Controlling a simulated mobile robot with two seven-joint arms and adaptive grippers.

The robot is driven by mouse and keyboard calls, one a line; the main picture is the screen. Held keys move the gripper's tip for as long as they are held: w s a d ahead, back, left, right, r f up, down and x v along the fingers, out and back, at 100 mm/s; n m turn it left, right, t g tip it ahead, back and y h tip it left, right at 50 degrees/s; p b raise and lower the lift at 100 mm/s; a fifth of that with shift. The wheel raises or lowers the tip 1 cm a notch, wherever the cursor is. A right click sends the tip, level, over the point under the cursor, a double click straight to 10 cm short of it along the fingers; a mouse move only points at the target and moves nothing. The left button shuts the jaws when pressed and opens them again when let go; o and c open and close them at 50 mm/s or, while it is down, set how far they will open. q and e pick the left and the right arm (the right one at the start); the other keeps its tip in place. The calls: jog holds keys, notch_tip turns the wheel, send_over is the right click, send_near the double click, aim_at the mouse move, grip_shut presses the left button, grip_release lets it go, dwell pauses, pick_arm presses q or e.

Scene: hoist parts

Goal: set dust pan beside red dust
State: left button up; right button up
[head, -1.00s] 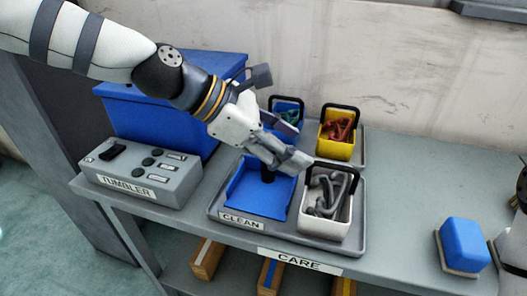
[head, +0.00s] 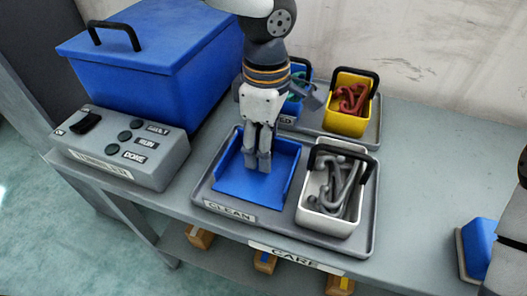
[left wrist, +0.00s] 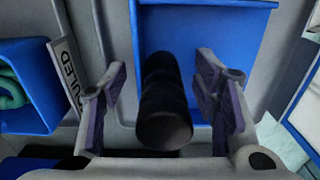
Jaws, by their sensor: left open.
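The blue dust pan (head: 240,187) lies flat in the grey tray labelled CLEAN, left of a white bin. It also shows at the top of the left wrist view (left wrist: 205,45). Its black handle (left wrist: 165,105) points toward the wrist camera. My left gripper (head: 258,160) reaches down over the pan from above. In the left wrist view its two purple-padded fingers (left wrist: 162,88) stand open on either side of the handle, with gaps visible on both sides. In the head view the gripper hides the handle. No red dust shows. My right gripper is not seen.
A white bin (head: 312,218) with grey hooks shares the CLEAN tray (head: 285,232). Behind are a yellow bin (head: 345,122) with red hooks and a blue bin (head: 303,72). A control box (head: 125,150) and large blue box (head: 165,75) stand left. The bench right of the tray is largely clear.

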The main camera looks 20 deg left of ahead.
pick_arm(q)
jog(key=shift+f, duration=0.3)
jog(key=shift+r, duration=0.1)
grip_shut()
